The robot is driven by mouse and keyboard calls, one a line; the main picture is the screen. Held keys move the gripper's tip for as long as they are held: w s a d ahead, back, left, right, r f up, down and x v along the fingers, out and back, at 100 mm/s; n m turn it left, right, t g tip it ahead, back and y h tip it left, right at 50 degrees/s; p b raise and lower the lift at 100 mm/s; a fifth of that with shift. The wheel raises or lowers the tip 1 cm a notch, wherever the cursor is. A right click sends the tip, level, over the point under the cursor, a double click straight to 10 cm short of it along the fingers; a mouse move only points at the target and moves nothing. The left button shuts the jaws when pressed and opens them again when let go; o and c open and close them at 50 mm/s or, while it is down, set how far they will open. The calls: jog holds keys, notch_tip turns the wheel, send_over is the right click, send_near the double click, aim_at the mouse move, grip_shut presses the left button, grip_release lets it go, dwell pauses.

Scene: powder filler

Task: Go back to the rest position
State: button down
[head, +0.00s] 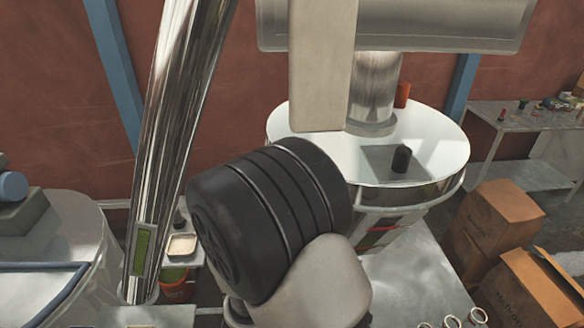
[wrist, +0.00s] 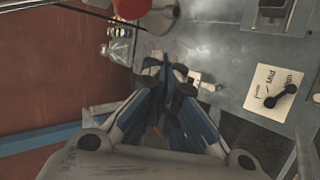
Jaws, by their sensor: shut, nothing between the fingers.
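My gripper (wrist: 166,74) shows in the wrist view, with its blue-and-grey fingers brought together and nothing visible held between them. Its tips appear over or in front of a grey metal surface (wrist: 215,55), and I cannot tell how far off that surface is. In the head view my arm's black joint and pale link fill the middle, and the gripper itself is not visible there.
A round white-topped machine (head: 285,135) bears a small black cylinder (head: 401,159). A polished steel tube (head: 170,140) rises at left. A pale board (wrist: 262,98) carries a black dumbbell-shaped object (wrist: 280,96).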

jog(key=s+d+r+m+g+h+b, duration=0.2)
jog(key=s+d+r+m+b, duration=0.25)
jog(key=d, duration=0.45)
jog(key=s+d+r+m+g+h+b, duration=0.2)
jog(key=s+d+r+m+b, duration=0.15)
jog(key=d+m, duration=0.35)
jog(key=s+a+m+y+b, duration=0.2)
jog(key=s+y+b, duration=0.1)
jog(key=s, duration=0.4)
jog(key=s+a+f+m+y+b, duration=0.1)
jog(key=s+a+m+y+b, duration=0.1)
jog(key=s+y+b, duration=0.2)
jog(key=s+b, duration=0.1)
jog(key=s, duration=0.2)
jog(key=shift+a+y+b, duration=0.15)
jog(key=shift+y+b, duration=0.15)
jog(key=shift+f+m, duration=0.1)
jog(key=shift+m, duration=0.25)
